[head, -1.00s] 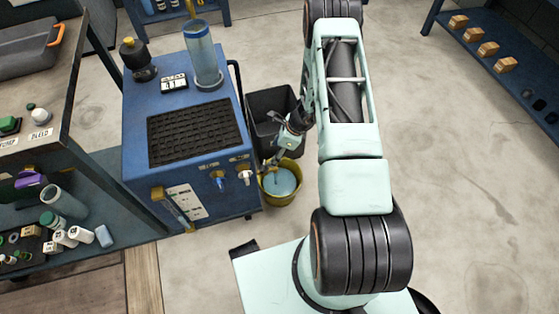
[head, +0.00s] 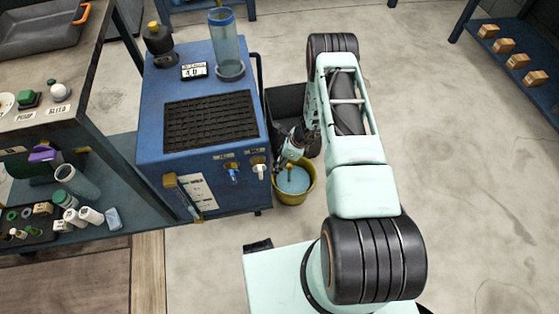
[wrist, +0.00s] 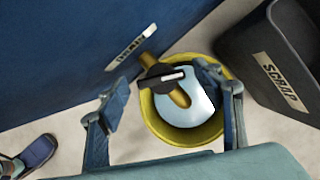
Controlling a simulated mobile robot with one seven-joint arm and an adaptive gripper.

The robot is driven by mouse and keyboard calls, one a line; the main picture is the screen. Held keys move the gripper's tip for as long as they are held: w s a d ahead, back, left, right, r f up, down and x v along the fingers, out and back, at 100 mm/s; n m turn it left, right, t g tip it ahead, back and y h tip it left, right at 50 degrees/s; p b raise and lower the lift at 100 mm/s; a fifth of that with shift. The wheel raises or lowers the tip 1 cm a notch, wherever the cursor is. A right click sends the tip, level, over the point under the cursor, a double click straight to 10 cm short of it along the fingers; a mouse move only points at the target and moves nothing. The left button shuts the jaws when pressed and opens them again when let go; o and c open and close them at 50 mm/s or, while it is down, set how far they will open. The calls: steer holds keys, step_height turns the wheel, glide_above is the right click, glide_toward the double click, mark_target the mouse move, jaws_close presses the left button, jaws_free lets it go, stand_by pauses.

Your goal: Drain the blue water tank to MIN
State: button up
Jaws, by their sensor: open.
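The blue water tank (head: 205,125) is a boxy cabinet with a black grille, a clear cylinder on top and a small display (head: 194,71) that seems to read 4.0. A yellow-framed sight gauge (head: 183,198) is on its front; its level is too small to read. In the wrist view a brass drain tap (wrist: 180,93) with a black handle (wrist: 162,76) sticks out beside a DRAIN label (wrist: 131,46). A yellow bucket (wrist: 214,128) with pale blue water stands below it. My gripper (wrist: 161,90) is open, its fingers apart on either side of the tap; contact is unclear.
A dark SCRAP bin (wrist: 283,62) stands right of the bucket. Blue and white taps (head: 259,170) are on the tank front. A workbench (head: 75,125) with bottles and buttons is at left. A shelf with wooden blocks (head: 519,60) is at far right. Floor between is clear.

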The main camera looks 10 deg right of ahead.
steer(key=shift+c, duration=0.3)
steer(key=c, duration=1.1)
steer(key=shift+w+f+n+b, duration=0.15)
steer(key=shift+n+b, duration=0.35)
steer(key=shift+b, duration=0.35)
steer(key=n+g+b, duration=0.1)
steer(key=n+b, duration=0.1)
steer(key=shift+f+y+b, duration=0.1)
steer(key=shift+y+b, duration=0.2)
steer(key=shift+b, duration=0.05)
steer(key=shift+w+n+g+b, duration=0.1)
steer(key=shift+n+g+b, duration=0.3)
steer(key=shift+n+b, duration=0.4)
steer(key=shift+r+n, duration=0.25)
steer(key=shift+n, duration=0.25)
steer(key=o, duration=1.2)
steer(key=shift+c, duration=0.2)
